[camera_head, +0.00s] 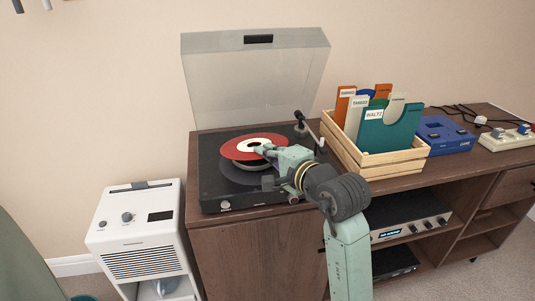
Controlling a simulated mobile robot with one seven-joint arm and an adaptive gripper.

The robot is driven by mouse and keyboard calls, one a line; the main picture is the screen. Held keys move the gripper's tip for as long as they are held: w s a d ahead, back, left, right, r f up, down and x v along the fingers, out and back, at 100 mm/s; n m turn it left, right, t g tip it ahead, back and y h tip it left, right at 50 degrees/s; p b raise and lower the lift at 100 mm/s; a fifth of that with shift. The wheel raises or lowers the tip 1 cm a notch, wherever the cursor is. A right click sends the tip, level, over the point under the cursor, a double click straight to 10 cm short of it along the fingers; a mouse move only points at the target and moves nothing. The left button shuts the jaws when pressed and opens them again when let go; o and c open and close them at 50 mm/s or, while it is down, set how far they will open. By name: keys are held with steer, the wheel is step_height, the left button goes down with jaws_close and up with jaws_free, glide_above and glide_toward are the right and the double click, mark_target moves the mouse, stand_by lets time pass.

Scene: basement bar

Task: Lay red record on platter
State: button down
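The red record (234,151), with a pale label around a dark centre, is over the turntable (211,187). The platter (238,166) shows as a grey rim below the record's front edge, and the record looks slightly raised and shifted to the back. My gripper (264,150) reaches in from the front right. Its fingers are at the record's front right edge, over part of the label, and look shut on it. The fingertips are small, and the gripper hides the record's right front and part of the platter.
The turntable's clear lid (255,85) stands open behind. The tonearm (308,128) is at the right of the deck. A wooden crate (402,163) with record sleeves stands close to the right, beside a blue box (445,135). A white appliance (140,235) stands left of the cabinet (238,250).

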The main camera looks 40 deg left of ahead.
steer(key=c, duration=2.3)
jaws_free()
steer(key=o, duration=0.6)
steer(key=v, duration=1.2)
